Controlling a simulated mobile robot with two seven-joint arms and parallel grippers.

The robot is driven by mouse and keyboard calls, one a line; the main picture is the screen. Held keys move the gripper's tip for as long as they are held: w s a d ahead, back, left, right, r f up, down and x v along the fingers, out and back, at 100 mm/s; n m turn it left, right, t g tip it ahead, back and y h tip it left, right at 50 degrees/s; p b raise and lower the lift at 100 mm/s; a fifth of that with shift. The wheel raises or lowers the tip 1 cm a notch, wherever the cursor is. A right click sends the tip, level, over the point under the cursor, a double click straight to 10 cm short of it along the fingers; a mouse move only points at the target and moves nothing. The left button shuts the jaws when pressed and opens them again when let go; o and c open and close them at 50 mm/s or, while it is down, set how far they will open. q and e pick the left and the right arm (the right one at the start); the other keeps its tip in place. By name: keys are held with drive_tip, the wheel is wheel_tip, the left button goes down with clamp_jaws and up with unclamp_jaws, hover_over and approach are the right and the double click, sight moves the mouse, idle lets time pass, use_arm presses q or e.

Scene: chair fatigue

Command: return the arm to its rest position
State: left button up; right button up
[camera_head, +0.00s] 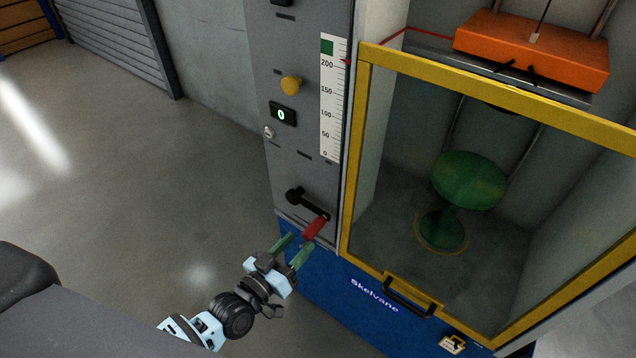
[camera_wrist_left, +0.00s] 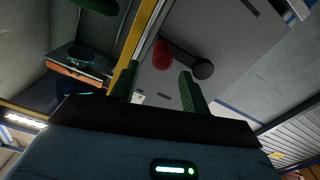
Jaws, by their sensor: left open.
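My left gripper (camera_head: 293,248) reaches in from the lower left in the head view, its green fingertips just below and in front of a red handle grip (camera_head: 315,228). The grip sits on a black crank lever (camera_head: 303,200) on the grey control panel (camera_head: 285,172). In the left wrist view the open fingers (camera_wrist_left: 158,88) stand apart, and the red grip (camera_wrist_left: 162,55) shows between and beyond them. Nothing is held. Whether a finger touches the grip cannot be told. My right gripper is not in view.
A yellow-framed door (camera_head: 355,165) with a black handle (camera_head: 408,296) closes the test chamber, which holds a green stool (camera_head: 468,182). An orange weight block (camera_head: 530,50) hangs above. A blue base (camera_head: 345,318) lies below. The floor (camera_head: 130,190) left of the machine is clear.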

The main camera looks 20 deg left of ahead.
use_arm(q)
drive_tip(key=shift+s, duration=0.1)
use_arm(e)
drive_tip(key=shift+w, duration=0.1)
use_arm(q)
drive_tip(key=s+a+f+g+y+p, duration=0.1)
drive_tip(key=s+f+g, duration=0.3)
drive_tip(key=s, duration=1)
drive_tip(key=s+a+f+m+g+y+p, duration=0.1)
drive_tip(key=s+f+g+y+p, duration=0.2)
drive_tip(key=s, duration=1.2)
drive_tip(key=shift+s+a+f+g, duration=0.2)
drive_tip(key=shift+s+f+g, duration=0.05)
drive_tip(key=shift+f+g, duration=0.35)
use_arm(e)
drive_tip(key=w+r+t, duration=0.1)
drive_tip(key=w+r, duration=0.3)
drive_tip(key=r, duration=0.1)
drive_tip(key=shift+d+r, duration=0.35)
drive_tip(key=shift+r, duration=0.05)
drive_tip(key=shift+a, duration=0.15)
